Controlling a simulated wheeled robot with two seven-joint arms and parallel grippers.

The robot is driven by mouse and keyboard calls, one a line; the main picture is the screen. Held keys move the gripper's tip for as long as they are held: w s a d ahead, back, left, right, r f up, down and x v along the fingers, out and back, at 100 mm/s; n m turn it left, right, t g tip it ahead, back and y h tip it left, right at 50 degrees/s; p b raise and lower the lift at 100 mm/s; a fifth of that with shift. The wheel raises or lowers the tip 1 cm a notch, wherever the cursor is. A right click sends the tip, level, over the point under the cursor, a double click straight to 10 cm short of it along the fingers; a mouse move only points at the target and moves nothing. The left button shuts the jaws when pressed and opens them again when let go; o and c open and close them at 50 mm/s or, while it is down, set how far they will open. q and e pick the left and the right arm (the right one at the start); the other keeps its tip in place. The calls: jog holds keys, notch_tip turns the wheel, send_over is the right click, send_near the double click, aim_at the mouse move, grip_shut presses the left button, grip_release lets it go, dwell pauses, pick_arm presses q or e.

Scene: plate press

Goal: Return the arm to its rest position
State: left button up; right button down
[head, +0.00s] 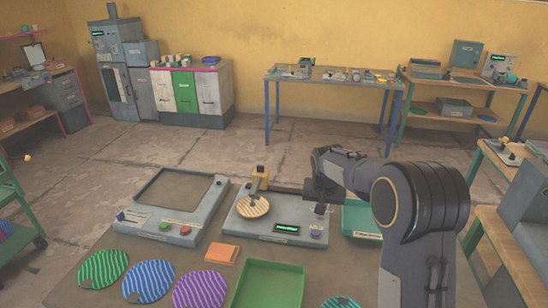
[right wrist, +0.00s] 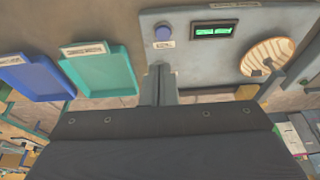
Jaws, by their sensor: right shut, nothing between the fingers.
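My right arm comes in from the right in the head view and reaches over the right side of the plate press (head: 290,222). Its gripper (head: 320,209) points down above the press, near the blue button (head: 316,232). In the right wrist view the shut, empty fingers (right wrist: 161,72) are below the blue button (right wrist: 163,33) and appear apart from it. A tan striped round plate (head: 253,206) lies on the press under a yellowish post (head: 260,178); it also shows in the wrist view (right wrist: 266,57). The press display (right wrist: 212,31) is lit green. My left gripper is out of view.
A teal tray (right wrist: 102,71) and a blue tray (right wrist: 36,77) lie beside the press. A grey machine (head: 165,226) with red and green buttons stands left of it. Striped discs, an orange block (head: 222,253) and a green tray (head: 267,284) lie in front.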

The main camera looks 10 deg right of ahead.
jog(key=s+a+r+t+y, duration=0.15)
jog(key=s+r, duration=0.25)
jog(key=s, duration=0.5)
jog(key=s+a+r+y, duration=0.1)
jog(key=s+r+y, duration=0.15)
jog(key=s, duration=0.65)
jog(key=s+a+n, duration=0.1)
jog(key=s+a, duration=0.2)
jog(key=s, duration=0.5)
jog(key=s+a+f+n+t+y, duration=0.1)
jog(key=s+a, duration=0.3)
jog(key=s, duration=0.5)
jog(key=shift+s+f+n, duration=0.25)
jog(key=shift+f+n, duration=0.05)
jog(key=shift+n, duration=0.5)
dwell(1.0)
